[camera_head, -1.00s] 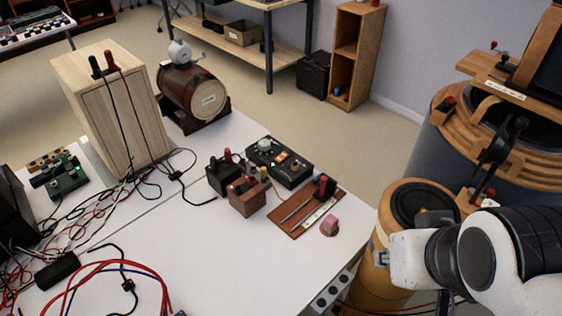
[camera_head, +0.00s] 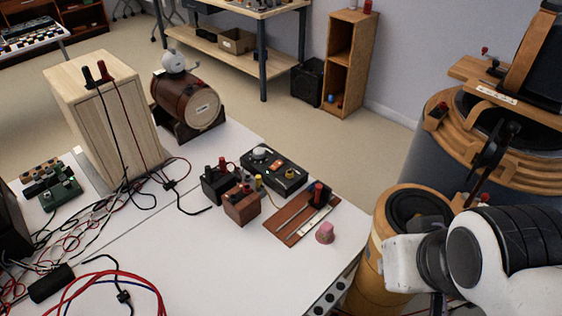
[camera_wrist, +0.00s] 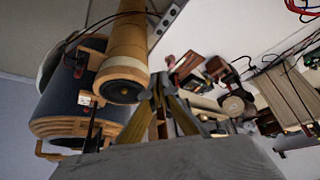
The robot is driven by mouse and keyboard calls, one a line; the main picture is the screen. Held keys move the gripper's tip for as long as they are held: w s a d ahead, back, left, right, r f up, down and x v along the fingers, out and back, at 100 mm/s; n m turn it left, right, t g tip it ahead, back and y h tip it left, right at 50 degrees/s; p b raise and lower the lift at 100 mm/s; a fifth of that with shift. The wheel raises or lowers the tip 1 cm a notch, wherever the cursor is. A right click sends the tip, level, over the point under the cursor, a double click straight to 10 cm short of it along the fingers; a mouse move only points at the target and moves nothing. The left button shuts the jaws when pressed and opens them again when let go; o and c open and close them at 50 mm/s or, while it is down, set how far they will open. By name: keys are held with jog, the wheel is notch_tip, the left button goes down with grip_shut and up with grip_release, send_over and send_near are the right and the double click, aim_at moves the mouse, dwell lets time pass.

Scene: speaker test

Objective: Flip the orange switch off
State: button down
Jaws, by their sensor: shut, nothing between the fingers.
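The black control box (camera_head: 289,181) lies on the white table, right of the middle in the head view. A small orange switch (camera_head: 276,166) sits on its top face; its on or off position is too small to tell. My gripper (camera_wrist: 160,84) shows in the wrist view, with its fingers drawn together and nothing between them. In the head view my white and black arm is at the lower right, off the table's right edge and well away from the box. My fingertips are hidden there. The orange switch cannot be made out in the wrist view.
A dark box with knobs (camera_head: 219,186), a brown wooden block (camera_head: 241,208), a brown board with sliders (camera_head: 286,228) and a pink knob (camera_head: 325,233) crowd around the box. A wooden cylinder (camera_head: 367,283) stands beside my arm. The front middle of the table (camera_head: 230,270) is clear.

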jog(key=w+a+f+n+g+y, duration=0.15)
jog(key=w+a+f, duration=0.35)
jog(key=w, duration=0.6)
jog(key=w+a+f+n+y, duration=0.1)
jog(key=w+a+f+y, duration=0.15)
jog(key=w+f, duration=0.7)
jog(key=w+a+f+n+g+y, duration=0.1)
jog(key=w+a+f+y, duration=0.3)
jog(key=w, duration=1)
jog(key=w+r+n+t+h, duration=0.1)
jog(key=w+n+t, duration=0.3)
jog(key=w, duration=0.9)
jog(key=shift+r+n+h, duration=0.4)
jog(key=shift+n+h, duration=0.3)
jog(key=shift+n, duration=0.35)
jog(key=shift+w+a+f+t, duration=0.1)
jog(key=shift+a+t, duration=0.05)
jog(key=shift+t, duration=0.1)
